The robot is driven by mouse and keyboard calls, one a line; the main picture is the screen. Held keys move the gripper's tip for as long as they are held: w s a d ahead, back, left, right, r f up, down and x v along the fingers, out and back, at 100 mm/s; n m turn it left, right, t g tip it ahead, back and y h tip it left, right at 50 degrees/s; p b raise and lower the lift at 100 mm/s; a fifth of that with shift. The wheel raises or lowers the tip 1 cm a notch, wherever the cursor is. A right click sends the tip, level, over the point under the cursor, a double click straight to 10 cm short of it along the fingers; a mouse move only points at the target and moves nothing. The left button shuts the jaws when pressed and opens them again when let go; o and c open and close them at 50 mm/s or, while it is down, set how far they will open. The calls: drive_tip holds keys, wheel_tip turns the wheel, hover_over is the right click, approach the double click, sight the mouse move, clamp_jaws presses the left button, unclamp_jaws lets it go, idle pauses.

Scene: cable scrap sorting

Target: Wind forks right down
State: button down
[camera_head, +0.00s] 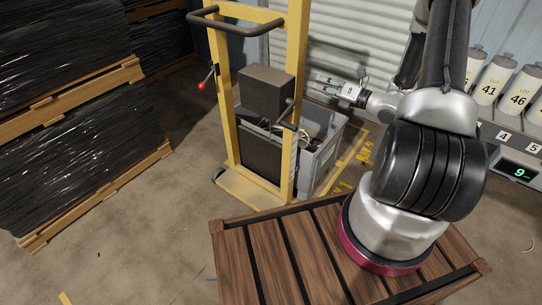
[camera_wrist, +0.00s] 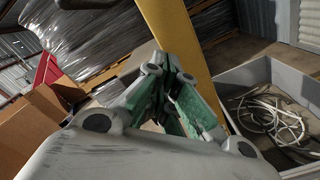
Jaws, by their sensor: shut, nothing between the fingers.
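A hand stacker with a yellow mast (camera_head: 219,90) stands in the middle of the head view. It has a dark push bar (camera_head: 240,28), a lever with a red knob (camera_head: 201,86) and a dark grey box (camera_head: 266,92) on its mast. A short dark handle (camera_head: 290,112) shows at the box's right side. I cannot make out the forks, so their height is unclear. My gripper (camera_head: 322,83) is to the right of the mast, shut and empty. In the wrist view its fingers (camera_wrist: 168,68) are together in front of a yellow post (camera_wrist: 182,40); contact cannot be told.
A grey crate (camera_head: 323,172) with pale cable scrap stands behind the stacker's right side; its rim (camera_wrist: 235,76) shows in the wrist view. Black-wrapped pallet stacks (camera_head: 75,130) stand left. Numbered containers (camera_head: 489,85) line the right. Open floor (camera_head: 130,235) lies left of the stacker.

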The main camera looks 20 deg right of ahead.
drive_tip(key=r+v, duration=0.1)
drive_tip(key=v, duration=0.7)
idle(0.7)
drive_tip(key=shift+s+a, duration=0.1)
